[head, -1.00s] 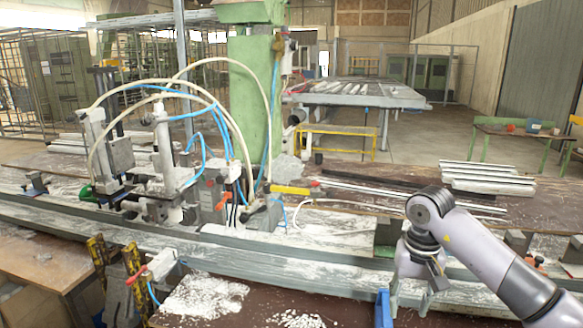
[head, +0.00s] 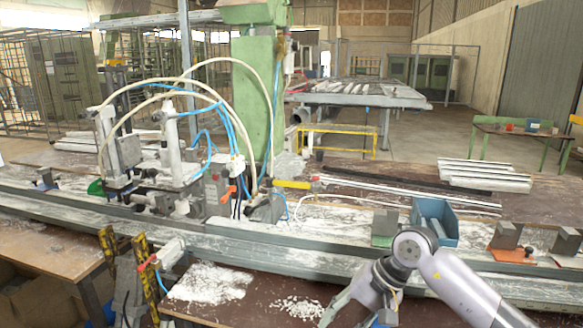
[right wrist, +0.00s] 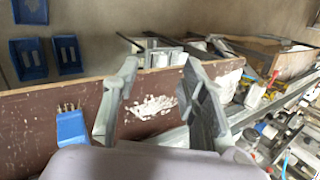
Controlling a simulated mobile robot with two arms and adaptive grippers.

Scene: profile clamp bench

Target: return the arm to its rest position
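My right arm comes in from the lower right in the head view. Its gripper (head: 362,303) hangs low at the front edge of the bench (head: 320,253). In the right wrist view, the two grey fingers (right wrist: 160,105) stand well apart. Nothing is held between them; a brown board with white shavings (right wrist: 153,108) shows through the gap. My left arm and gripper are not in view.
A blue bin (head: 447,235) sits on the bench just behind my right arm. Clamp blocks (head: 385,222) stand beside it. The clamp machine with hoses (head: 180,150) fills the bench's left. Blue bins (right wrist: 28,58) show at upper left in the wrist view.

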